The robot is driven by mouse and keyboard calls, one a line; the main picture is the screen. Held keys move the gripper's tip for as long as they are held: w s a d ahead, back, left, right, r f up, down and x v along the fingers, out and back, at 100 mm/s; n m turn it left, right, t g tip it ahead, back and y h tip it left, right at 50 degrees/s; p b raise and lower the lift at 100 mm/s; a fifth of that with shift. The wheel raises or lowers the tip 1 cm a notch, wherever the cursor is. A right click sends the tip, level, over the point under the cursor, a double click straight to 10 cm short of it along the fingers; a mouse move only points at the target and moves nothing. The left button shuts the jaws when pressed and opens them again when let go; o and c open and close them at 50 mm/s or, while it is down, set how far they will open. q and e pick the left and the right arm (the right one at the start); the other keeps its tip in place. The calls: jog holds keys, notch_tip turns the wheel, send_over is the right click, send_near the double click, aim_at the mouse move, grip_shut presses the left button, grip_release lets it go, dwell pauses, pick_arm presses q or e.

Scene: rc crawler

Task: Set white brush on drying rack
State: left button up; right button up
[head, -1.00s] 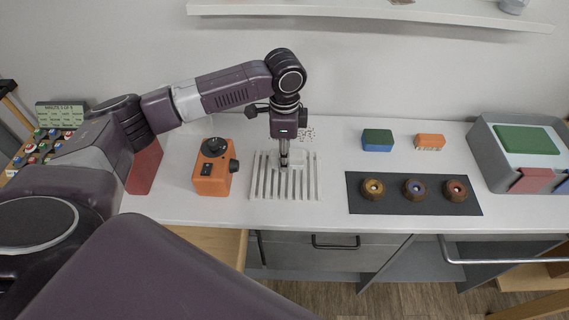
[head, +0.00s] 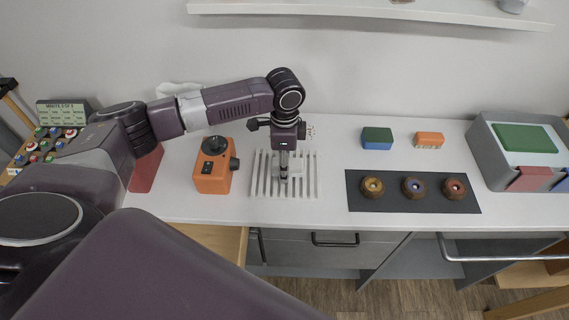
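The drying rack (head: 256,188) is a pale slatted rack lying on the white counter, left of centre. My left gripper (head: 284,176) points straight down over the middle of the rack. A small white block, which looks like the white brush (head: 295,168), is at the fingertips, low over or on the slats. The fingers partly hide it, and I cannot tell whether they grip it or whether it touches the rack. The finger gap is too small to read. My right gripper is not in view.
An orange device (head: 212,170) with knobs stands left of the rack. A dark mat (head: 392,202) with three round pieces lies to the right. Behind it are a green-and-blue block (head: 377,139) and an orange brush-like block (head: 429,140). A grey bin (head: 489,150) stands far right.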

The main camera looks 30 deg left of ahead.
pick_arm(q)
jog(key=shift+r, duration=0.1)
notch_tip(320, 180, up, 11)
jog(key=shift+r+b, duration=0.1)
jog(key=shift+b, duration=1.15)
jog(key=shift+r, duration=0.45)
jog(key=shift+d, duration=0.1)
